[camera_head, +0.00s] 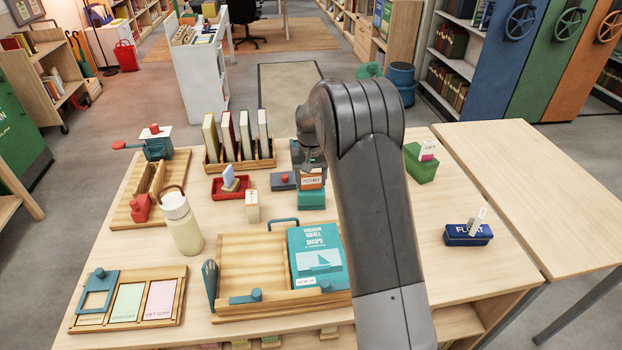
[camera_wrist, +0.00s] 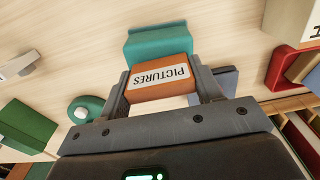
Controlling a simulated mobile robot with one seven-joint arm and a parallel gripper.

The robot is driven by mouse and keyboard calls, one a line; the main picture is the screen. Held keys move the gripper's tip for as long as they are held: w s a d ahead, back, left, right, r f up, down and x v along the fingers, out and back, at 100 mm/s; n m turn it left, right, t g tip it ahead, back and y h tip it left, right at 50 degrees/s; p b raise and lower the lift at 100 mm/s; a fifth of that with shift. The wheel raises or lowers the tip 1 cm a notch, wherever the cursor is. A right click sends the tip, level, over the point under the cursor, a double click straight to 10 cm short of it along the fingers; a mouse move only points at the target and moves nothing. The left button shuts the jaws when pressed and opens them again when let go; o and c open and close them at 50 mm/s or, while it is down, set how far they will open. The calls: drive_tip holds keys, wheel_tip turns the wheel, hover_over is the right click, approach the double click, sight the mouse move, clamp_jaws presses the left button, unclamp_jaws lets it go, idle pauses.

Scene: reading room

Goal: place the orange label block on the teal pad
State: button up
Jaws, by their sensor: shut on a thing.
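The orange label block (camera_head: 312,182) has a white label, which reads "PICTURES" in the wrist view (camera_wrist: 160,80). My gripper (camera_head: 311,172) is shut on it, with one finger on each side in the wrist view (camera_wrist: 160,88). A teal block-like pad (camera_head: 312,200) is on the table just below the orange block in the head view. The pad also shows right beyond the block in the wrist view (camera_wrist: 158,42). I cannot tell whether the block touches the pad. My arm covers the table to the right of the pad.
A dark pad with a red knob (camera_head: 284,181) and a red tray (camera_head: 231,188) are left of the teal pad. A wooden book rack (camera_head: 239,157) stands behind. A tray with a teal book (camera_head: 318,258) lies in front. A green box (camera_head: 420,163) is at right.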

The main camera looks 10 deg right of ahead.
drive_tip(key=shift+f, duration=0.15)
drive_tip(key=o, duration=1)
drive_tip(key=shift+c, duration=0.2)
wheel_tip(320, 180, up, 12)
drive_tip(key=s+d+r+t, duration=0.1)
drive_tip(key=s+r, duration=0.8)
drive_tip(key=s+d+r+t, duration=0.2)
drive_tip(key=s+r, duration=0.2)
drive_tip(key=s, duration=0.7)
drive_tip(key=s+f+t, duration=0.2)
drive_tip(key=s+f, duration=0.1)
drive_tip(key=s, duration=1.7)
drive_tip(key=shift+d+f+t, duration=0.2)
drive_tip(key=shift+d+t, duration=0.05)
drive_tip(key=shift+t, duration=0.05)
